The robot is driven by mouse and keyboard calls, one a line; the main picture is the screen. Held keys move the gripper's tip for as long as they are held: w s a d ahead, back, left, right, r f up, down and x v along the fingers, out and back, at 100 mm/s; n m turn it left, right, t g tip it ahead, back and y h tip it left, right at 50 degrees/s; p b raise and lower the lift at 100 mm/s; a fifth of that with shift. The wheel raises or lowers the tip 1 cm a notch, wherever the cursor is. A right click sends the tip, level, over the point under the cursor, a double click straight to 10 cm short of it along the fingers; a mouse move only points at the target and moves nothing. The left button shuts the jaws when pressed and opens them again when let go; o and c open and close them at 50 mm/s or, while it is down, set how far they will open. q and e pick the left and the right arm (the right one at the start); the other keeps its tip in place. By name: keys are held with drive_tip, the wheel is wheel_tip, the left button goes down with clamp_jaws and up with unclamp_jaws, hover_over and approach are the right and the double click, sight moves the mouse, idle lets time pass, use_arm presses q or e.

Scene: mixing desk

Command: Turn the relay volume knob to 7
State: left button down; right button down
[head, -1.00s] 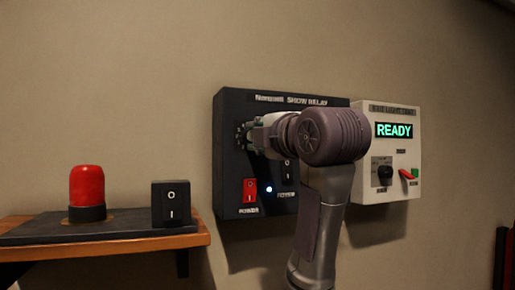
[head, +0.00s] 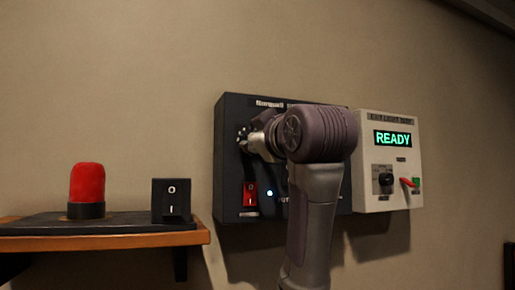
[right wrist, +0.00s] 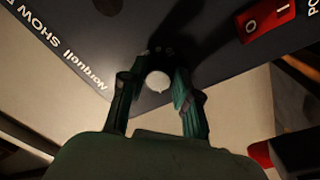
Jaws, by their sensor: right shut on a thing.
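The black show relay panel (head: 229,175) hangs on the wall, and its lettering also shows in the right wrist view (right wrist: 45,35). My right gripper (head: 249,140) is at the panel's left side, over a dial with pale marks around it. In the right wrist view my right gripper (right wrist: 157,88) has its fingers on both sides of a small knob with a round pale cap (right wrist: 157,81), and is shut on it. The knob's pointer and the dial numbers cannot be read. My arm hides the panel's right part. My left gripper is out of view.
A red rocker switch (head: 250,194) and a lit blue light (head: 269,193) sit below the gripper. A white box with a READY display (head: 393,138) hangs to the right. A wooden shelf (head: 110,241) at left holds a red dome (head: 86,183) and a black switch box (head: 171,201).

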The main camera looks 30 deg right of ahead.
drive_tip(key=shift+a+r+m+g+h+b, duration=0.15)
drive_tip(key=shift+m+g+h+b, duration=0.15)
drive_tip(key=shift+m, duration=4.05)
drive_tip(key=shift+a+r+m+g+h+b, duration=0.2)
drive_tip(key=shift+m+g, duration=0.25)
drive_tip(key=shift+m, duration=3.85)
drive_tip(key=shift+r+m+g+h+b, duration=0.2)
drive_tip(key=shift+m+g+b, duration=0.15)
drive_tip(key=shift+m, duration=4)
drive_tip(key=shift+f, duration=0.1)
drive_tip(key=c, duration=0.8)
unclamp_jaws()
drive_tip(key=shift+w+f, duration=0.1)
drive_tip(key=shift+w, duration=0.05)
